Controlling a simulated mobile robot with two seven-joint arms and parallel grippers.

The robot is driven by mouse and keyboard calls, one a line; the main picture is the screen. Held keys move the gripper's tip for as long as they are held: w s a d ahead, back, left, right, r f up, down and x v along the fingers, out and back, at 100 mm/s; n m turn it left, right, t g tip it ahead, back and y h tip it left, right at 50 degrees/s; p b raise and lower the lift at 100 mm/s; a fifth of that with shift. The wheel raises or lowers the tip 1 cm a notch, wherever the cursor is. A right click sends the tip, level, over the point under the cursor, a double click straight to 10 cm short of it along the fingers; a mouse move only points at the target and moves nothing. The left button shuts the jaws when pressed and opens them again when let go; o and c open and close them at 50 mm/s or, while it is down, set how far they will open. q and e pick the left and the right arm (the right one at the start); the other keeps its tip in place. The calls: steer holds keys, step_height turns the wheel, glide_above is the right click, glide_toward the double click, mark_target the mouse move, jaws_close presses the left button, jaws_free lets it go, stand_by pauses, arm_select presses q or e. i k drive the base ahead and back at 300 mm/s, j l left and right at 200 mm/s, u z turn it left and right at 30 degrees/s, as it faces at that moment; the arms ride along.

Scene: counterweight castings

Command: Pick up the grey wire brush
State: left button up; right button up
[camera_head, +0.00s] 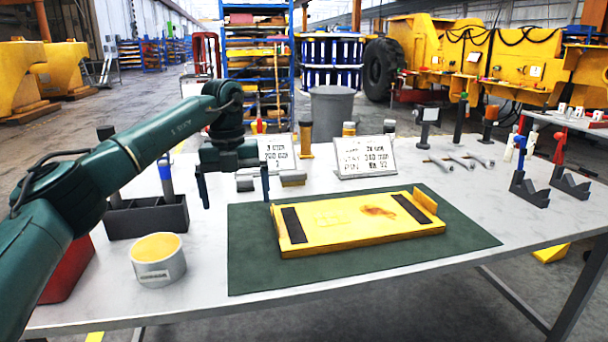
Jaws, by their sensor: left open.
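My left gripper (235,194) is open and empty, fingers pointing down above the back left of the table. I cannot single out the grey wire brush with certainty. A small grey block (245,185) lies near the gripper's right finger, and a similar grey-and-tan block (293,179) lies just right of it. A dark caddy (146,219) stands left of the gripper, with a blue-and-grey tool (166,178) and a dark upright tool in it. Whether either is a brush is too small to tell. My right gripper is not in view.
A yellow plate (345,236) lies on a green mat (250,270). A round tin (158,267) and a red box (72,272) stand at front left. Sign boards (365,157) and an orange-topped cylinder stand at the back. Grey rods (462,160) and dark stands (528,189) are at right.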

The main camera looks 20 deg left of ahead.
mark_target(291, 177)
steer(key=i, duration=1.3)
